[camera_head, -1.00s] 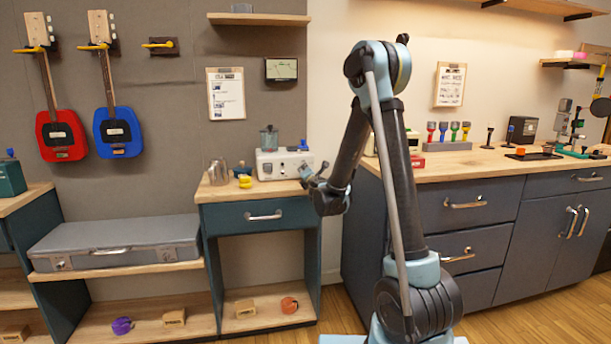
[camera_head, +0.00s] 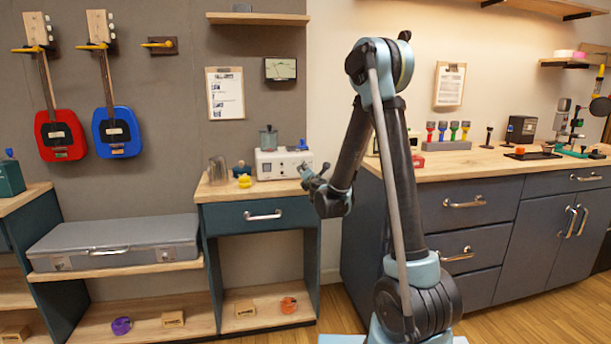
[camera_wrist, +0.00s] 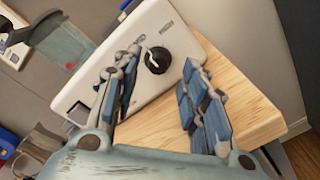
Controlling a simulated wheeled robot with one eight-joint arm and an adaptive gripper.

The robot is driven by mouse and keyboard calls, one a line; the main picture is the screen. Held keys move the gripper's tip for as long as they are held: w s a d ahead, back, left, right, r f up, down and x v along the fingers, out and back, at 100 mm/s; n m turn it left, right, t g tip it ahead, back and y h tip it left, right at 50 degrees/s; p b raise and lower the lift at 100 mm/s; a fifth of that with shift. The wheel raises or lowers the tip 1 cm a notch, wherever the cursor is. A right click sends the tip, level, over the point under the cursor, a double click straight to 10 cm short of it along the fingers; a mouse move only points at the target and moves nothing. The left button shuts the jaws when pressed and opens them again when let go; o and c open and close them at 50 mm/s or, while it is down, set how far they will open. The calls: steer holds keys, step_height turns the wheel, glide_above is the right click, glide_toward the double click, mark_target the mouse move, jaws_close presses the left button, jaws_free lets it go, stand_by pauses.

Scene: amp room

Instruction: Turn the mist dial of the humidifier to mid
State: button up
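The humidifier (camera_head: 281,164) is a white box with a clear tank (camera_head: 268,138) on top, standing on the small wooden-topped desk. The wrist view shows its white front face (camera_wrist: 125,40) tilted in the picture. A round black dial (camera_wrist: 157,60) with a pale pointer mark sits on that face; small printed labels near it are too blurred to read. My gripper (camera_head: 307,172) is at the humidifier's right front. In the wrist view my gripper (camera_wrist: 163,62) is open, its two blue-padded fingers apart, with the dial showing between the fingertips. I cannot tell whether either finger touches it.
A yellow object (camera_head: 244,181) and a metal-looking cup (camera_head: 217,171) stand left of the humidifier. The desk (camera_head: 262,189) has a drawer with a handle below. A dark-fronted counter (camera_head: 470,165) with several tools stands to the right. A wall display (camera_head: 281,69) hangs above.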

steer(key=v, duration=1)
steer(key=shift+f, duration=0.1)
steer(key=s+d+m+g+h, duration=0.1)
steer(key=s+d+m+h, duration=0.2)
steer(key=d, duration=0.4)
steer(key=s+d+r+m+g+h, duration=0.1)
steer(key=s+d+m+h, duration=0.1)
steer(key=d+m, duration=0.4)
steer(key=s+d+m+g+h, duration=0.1)
steer(key=s+d+m+h, duration=0.2)
steer(key=d, duration=0.4)
steer(key=s+d+f+m+g, duration=0.5)
steer(key=s+d+m, duration=0.25)
steer(key=s, duration=0.35)
steer(key=s+a+f+m+g+y, duration=0.1)
steer(key=s+f+m+g, duration=0.2)
steer(key=s, duration=0.8)
steer(key=s+a+f+m+g+y, duration=0.2)
steer(key=s+f+m+g, duration=0.1)
steer(key=s, duration=0.8)
steer(key=shift+a+f+m+g, duration=0.15)
steer(key=shift+f+m+g, duration=0.3)
steer(key=shift+m, duration=0.8)
